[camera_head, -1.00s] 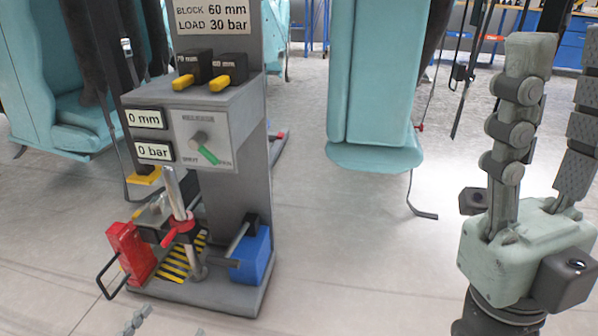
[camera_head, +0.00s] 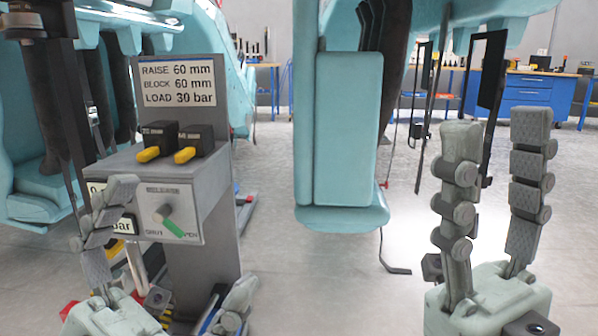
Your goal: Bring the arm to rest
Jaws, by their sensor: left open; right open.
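My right gripper (camera_head: 496,125) stands upright at the right of the head view, fingers pointing up and well apart, with nothing between them. My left gripper (camera_head: 185,235) is at the lower left, fingers pointing up and spread, in front of the grey control stand (camera_head: 195,270). No held object shows in it.
Teal coaster seats (camera_head: 348,130) hang behind. A blue workbench (camera_head: 535,92) is far back.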

